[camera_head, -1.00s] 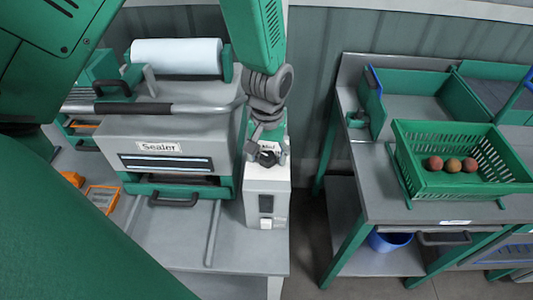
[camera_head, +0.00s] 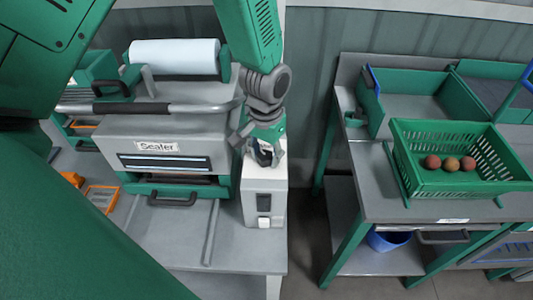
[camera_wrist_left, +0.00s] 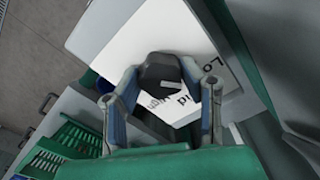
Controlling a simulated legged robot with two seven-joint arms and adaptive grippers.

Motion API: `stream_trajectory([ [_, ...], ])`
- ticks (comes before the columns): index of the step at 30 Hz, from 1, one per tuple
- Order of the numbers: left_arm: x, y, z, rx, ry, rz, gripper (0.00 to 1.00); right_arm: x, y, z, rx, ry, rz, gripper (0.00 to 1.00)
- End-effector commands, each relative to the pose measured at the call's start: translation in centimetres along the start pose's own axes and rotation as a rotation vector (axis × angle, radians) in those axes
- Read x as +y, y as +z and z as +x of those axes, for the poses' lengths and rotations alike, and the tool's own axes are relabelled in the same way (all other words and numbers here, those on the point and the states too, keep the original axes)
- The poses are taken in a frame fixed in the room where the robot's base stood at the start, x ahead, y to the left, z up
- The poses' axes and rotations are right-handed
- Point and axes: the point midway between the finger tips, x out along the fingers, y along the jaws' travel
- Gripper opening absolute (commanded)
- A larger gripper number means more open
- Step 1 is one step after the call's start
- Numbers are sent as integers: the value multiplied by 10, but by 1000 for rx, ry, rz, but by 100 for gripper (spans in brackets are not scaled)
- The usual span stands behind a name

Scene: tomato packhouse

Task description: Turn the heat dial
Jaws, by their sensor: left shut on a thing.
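The heat dial (camera_wrist_left: 160,70) is a dark knob with a pale mark on it. It stands on a white plate (camera_wrist_left: 100,38) printed with "Lo", "id" and "High", partly covered. In the head view this plate tops the narrow grey control box (camera_head: 264,203) at the sealer's right side. My left gripper (camera_head: 264,158) comes down onto the box top from above and mostly hides the dial there. In the left wrist view, its two fingers (camera_wrist_left: 161,74) are shut on the dial, one on each side. My right gripper is not in view.
The sealer (camera_head: 165,135) with its white roll (camera_head: 175,56) and front bar stands directly left of the dial box. A gap separates its table from the right bench (camera_head: 385,195), which holds a green basket (camera_head: 455,182) with 3 tomatoes. Orange trays (camera_head: 103,198) lie at left.

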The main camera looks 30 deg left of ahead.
Motion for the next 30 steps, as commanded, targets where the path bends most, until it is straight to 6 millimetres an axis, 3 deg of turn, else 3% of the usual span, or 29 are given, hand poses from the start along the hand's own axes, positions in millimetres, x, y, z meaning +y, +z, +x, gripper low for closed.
stream_trajectory([
  [15, -1, 0, 0, 1, -1, 454, 6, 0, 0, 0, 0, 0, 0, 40],
  [30, -1, 0, 0, 1, -2, 651, 6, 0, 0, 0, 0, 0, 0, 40],
])
